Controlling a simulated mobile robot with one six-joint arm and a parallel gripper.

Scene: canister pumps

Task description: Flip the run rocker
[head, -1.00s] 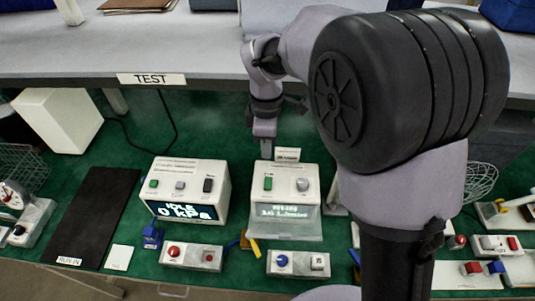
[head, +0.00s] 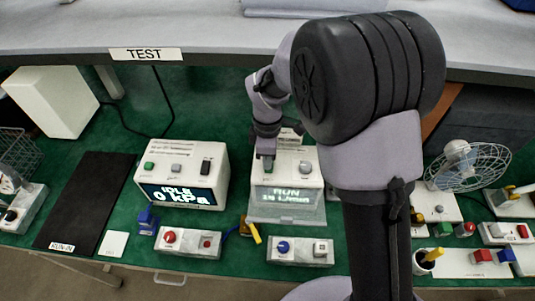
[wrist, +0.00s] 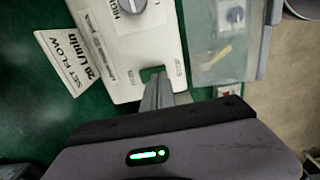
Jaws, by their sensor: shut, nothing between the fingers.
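A white pump unit (head: 312,176) with a clear-fronted display (head: 285,197) stands on the green mat. Its display seems to read RUN above a blurred flow line. A green rocker (wrist: 150,73) sits on its top panel in the wrist view, partly hidden by my fingers. A grey knob (head: 305,166) is beside it, also at the top of the wrist view (wrist: 130,4). My gripper (head: 267,160) is shut and empty, pointing down onto the rocker. Its fingertips (wrist: 156,80) are at or just over the rocker; contact is unclear.
A second white unit (head: 219,160) to the left reads IDLE 0 kPa. Switch boxes (head: 188,243) and (head: 300,251) stand in front. A fan (head: 460,165) is at right.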

